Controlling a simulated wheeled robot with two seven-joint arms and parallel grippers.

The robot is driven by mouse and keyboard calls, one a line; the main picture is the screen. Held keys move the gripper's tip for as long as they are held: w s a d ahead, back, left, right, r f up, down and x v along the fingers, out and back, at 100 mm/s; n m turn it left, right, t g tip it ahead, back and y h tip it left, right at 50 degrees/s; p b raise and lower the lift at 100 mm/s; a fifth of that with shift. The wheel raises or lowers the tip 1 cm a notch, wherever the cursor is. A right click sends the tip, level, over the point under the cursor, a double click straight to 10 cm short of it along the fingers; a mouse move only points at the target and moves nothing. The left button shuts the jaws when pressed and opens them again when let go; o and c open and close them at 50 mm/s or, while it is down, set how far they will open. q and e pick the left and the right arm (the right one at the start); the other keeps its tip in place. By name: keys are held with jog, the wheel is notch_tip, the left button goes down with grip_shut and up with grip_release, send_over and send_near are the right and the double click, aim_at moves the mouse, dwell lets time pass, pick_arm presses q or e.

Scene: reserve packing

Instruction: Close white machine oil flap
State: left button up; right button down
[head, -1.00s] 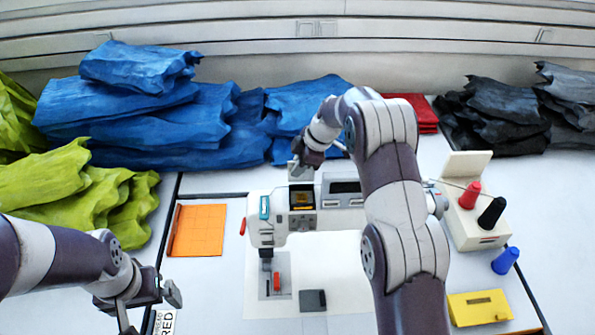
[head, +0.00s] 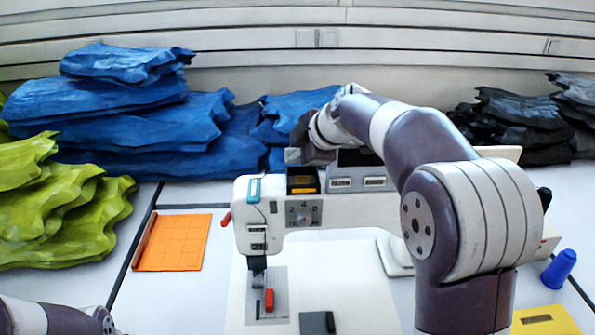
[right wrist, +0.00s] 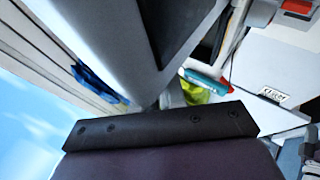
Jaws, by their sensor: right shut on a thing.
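The white sewing machine (head: 355,210) stands in the middle of the table. Its oil compartment (head: 302,181) is uncovered on top, dark with yellow inside. The oil flap (head: 292,155) stands raised behind the compartment, mostly hidden by my gripper. My right gripper (head: 307,151) is at the flap and shut on it; the fingertips are hard to see. In the right wrist view, a large grey surface lies close and the contact is not clear. Of my left arm, only a part shows at the lower left; its gripper is out of view.
Blue cloth piles (head: 130,115) and black cloth (head: 515,120) lie behind the machine, with lime cloth (head: 60,205) at left. An orange mat (head: 174,243) lies left of the machine. A blue spool (head: 559,268) and a yellow box (head: 545,321) are at right.

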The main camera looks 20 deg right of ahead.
dwell(0.3)
jog(key=c, duration=1.3)
grip_release()
jog(key=shift+s+d, duration=0.1)
jog(key=shift+d, duration=0.05)
jog(key=shift+r, duration=0.1)
jog(key=v, duration=1.2)
jog(key=shift+s, duration=0.4)
jog(key=shift+d+r, duration=0.1)
jog(key=shift+r, duration=0.05)
